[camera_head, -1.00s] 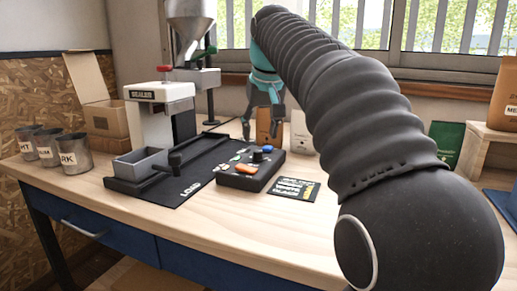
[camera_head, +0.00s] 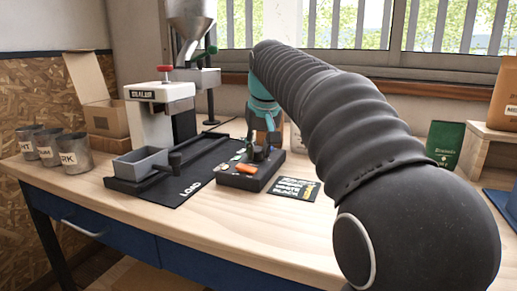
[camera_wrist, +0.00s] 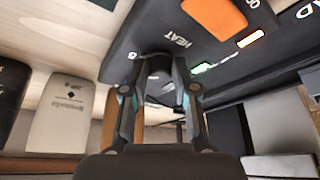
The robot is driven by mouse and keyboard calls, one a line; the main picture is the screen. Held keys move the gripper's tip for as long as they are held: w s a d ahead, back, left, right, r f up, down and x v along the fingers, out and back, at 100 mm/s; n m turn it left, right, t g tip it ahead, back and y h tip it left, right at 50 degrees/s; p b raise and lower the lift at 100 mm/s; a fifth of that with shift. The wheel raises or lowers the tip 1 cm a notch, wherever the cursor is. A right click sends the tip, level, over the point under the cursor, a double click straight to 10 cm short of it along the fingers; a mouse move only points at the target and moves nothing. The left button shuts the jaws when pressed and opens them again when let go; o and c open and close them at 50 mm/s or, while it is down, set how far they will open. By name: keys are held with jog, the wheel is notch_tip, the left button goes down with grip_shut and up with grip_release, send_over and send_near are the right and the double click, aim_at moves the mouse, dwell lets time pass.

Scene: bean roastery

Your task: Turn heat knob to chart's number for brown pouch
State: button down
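The dark control box (camera_head: 240,180) lies on the table beside the black mat. Its heat knob (camera_wrist: 160,88) is dark and sits near the HEAT label in the wrist view. My gripper (camera_head: 262,147) points down over the box's far side. In the wrist view my gripper (camera_wrist: 160,68) has its fingers apart, one on each side of the knob; I cannot tell whether they touch it. The knob's pointer and setting are not readable. The chart (camera_head: 292,188) is a small black card right of the box; its numbers are too small to read. A brown pouch (camera_wrist: 109,122) is partly hidden behind a finger.
A white pouch (camera_wrist: 62,115) stands close to the box. The sealer (camera_head: 160,93), a grey tray (camera_head: 141,163) and several metal cups (camera_head: 75,155) are left. A green pouch (camera_head: 445,143) stands right. The table front is clear.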

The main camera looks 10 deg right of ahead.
jog(key=shift+n, duration=0.4)
jog(key=n, duration=0.1)
jog(key=n+y, duration=0.1)
jog(key=n, duration=0.1)
jog(key=shift+d+n+g+y, duration=0.15)
jog(key=shift+n+g+y, duration=0.15)
jog(key=n, duration=0.2)
jog(key=n+y, duration=0.1)
jog(key=n, duration=0.1)
jog(key=shift+w+n+g+y, duration=0.1)
jog(key=shift+n+g+y, duration=0.2)
jog(key=shift+g, duration=0.1)
jog(key=n, duration=0.2)
jog(key=n+g, duration=0.1)
jog(key=n, duration=0.1)
jog(key=shift+w+d+g+y, duration=0.1)
jog(key=shift+g+y, duration=0.2)
jog(key=shift+f+n+g, duration=0.1)
jog(key=shift+n+g, duration=0.7)
jog(key=shift+n, duration=1.6)
jog(key=c, duration=0.9)
grip_release()
